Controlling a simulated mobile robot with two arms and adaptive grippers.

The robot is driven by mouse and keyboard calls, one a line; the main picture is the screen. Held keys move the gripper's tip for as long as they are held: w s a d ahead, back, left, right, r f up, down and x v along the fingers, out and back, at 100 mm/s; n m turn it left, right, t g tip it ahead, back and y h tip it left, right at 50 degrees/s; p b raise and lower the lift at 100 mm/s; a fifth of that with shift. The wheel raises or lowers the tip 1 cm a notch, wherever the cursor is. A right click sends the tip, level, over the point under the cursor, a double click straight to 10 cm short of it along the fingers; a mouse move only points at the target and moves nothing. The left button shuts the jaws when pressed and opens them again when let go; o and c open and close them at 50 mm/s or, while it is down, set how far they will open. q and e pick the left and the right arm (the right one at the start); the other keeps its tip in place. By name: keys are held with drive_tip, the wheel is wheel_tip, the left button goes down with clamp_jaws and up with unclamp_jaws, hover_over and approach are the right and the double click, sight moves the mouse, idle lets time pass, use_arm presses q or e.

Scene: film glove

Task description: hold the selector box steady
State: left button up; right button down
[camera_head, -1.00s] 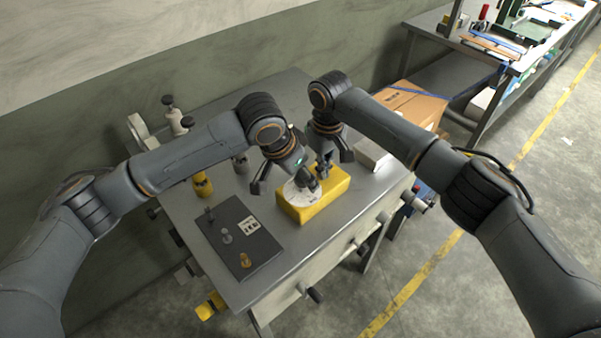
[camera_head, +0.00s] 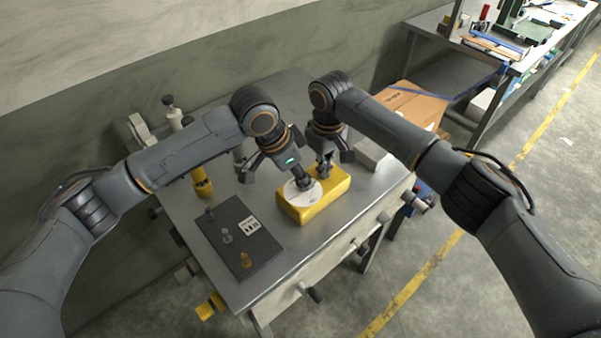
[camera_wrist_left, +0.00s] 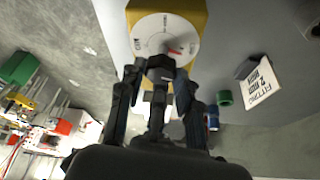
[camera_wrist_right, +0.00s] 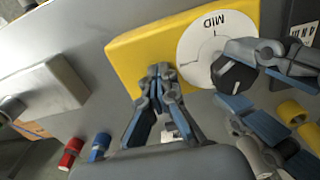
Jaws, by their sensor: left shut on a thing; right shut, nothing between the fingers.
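The yellow selector box (camera_head: 325,205) rests on the grey table, with a round white dial (camera_head: 297,198) on top. My left gripper (camera_head: 304,184) is shut on the dial's black knob (camera_wrist_right: 232,76), best seen in the right wrist view. A red pointer mark (camera_wrist_left: 174,51) and lettering show on the dial in the left wrist view. My right gripper (camera_head: 324,172) is shut and empty beside the dial. Its fingertips (camera_wrist_right: 160,72) are at the yellow box in the right wrist view; whether they press on it I cannot tell.
A dark panel (camera_head: 238,238) with small pegs and a label lies left of the box. A yellow bottle-like item (camera_head: 202,184) stands behind it. A pale block (camera_head: 371,157) and a cardboard carton (camera_head: 415,103) are at the right. The table's front edge is close to the box.

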use_arm(q)
drive_tip(key=m+g, duration=0.1)
drive_tip(key=m, duration=0.3)
drive_tip(key=shift+m+g+h, duration=0.3)
drive_tip(key=shift+g, duration=0.1)
drive_tip(key=shift+m+g, duration=0.6)
drive_tip(key=shift+m, duration=1)
drive_tip(key=shift+d, duration=0.1)
drive_tip(key=o, duration=1.2)
drive_tip(key=shift+c, duration=0.2)
drive_tip(key=shift+w, duration=0.1)
drive_tip(key=shift+a+r, duration=0.3)
drive_tip(key=shift+r, duration=0.2)
drive_tip(key=v, duration=1.1)
